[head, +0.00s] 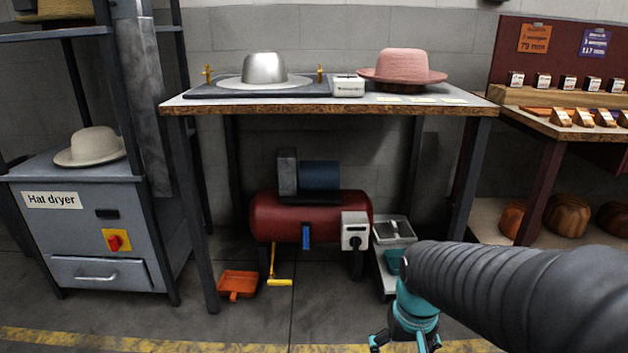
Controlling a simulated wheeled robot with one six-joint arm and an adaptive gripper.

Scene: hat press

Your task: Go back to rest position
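My gripper (406,343) hangs low at the bottom edge, right of centre, in front of the work table. Its teal fingers are spread apart and I see nothing between them, though the frame's lower edge cuts off the tips. My dark ribbed arm comes in from the right. On the work table (330,105) are a silver hat form (264,70) on a dark press base (215,90) and a pink hat (402,68) at the right. A beige hat (90,146) sits on the grey hat dryer (80,225) at the left.
A red compressor (310,215) stands under the table. An orange dustpan (238,284) and a metal bin (394,229) are on either side of it. A side bench (560,127) with wooden blocks stands at the right. A yellow line (150,345) crosses the floor in front.

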